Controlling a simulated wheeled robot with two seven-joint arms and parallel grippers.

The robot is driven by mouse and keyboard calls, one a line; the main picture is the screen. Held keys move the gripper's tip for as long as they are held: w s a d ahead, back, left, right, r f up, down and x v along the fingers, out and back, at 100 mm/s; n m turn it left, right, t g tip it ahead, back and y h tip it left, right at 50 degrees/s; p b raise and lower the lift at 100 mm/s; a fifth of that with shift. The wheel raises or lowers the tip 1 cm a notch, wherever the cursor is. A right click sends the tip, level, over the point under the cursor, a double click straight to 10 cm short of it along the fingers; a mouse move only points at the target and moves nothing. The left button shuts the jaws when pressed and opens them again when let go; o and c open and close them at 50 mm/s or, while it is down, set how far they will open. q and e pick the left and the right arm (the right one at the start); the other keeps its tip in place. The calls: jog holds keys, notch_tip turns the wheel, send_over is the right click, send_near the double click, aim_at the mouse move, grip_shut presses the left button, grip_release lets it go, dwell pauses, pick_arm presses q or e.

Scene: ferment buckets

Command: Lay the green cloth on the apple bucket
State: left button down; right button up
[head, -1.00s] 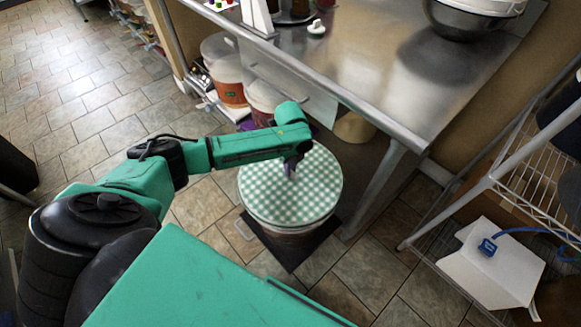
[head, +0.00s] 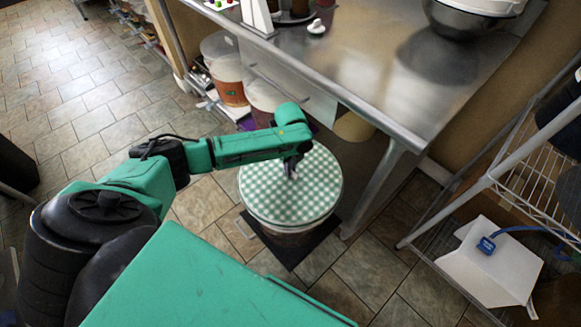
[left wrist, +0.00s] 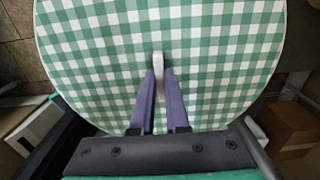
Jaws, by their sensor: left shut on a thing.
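The green-and-white checked cloth (head: 270,190) is round and lies flat across the top of a bucket (head: 290,231) on the floor. Only a narrow strip of the bucket's side shows below the cloth, so its contents and label are hidden. My left gripper (head: 291,170) is over the middle of the cloth. In the left wrist view, the purple fingers of my left gripper (left wrist: 160,90) are shut on a small pale tab (left wrist: 159,66) standing at the cloth's middle. The cloth (left wrist: 90,60) fills most of that view. My right gripper is not in view.
The bucket stands on a dark mat (head: 285,252), close to the steel table (head: 370,85) and its leg. Other buckets (head: 227,75) stand under the table. Tiled floor is free at the left.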

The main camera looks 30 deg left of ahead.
pick_arm(q)
jog(key=shift+f, duration=0.55)
jog(key=shift+f+p, duration=0.3)
jog(key=shift+p, duration=0.25)
dwell(1.4)
jog(key=shift+c, duration=1.4)
grip_release()
notch_tip(320, 180, up, 7)
jog(key=p, duration=0.7)
jog(key=shift+r+p, duration=0.1)
jog(key=shift+p, duration=0.25)
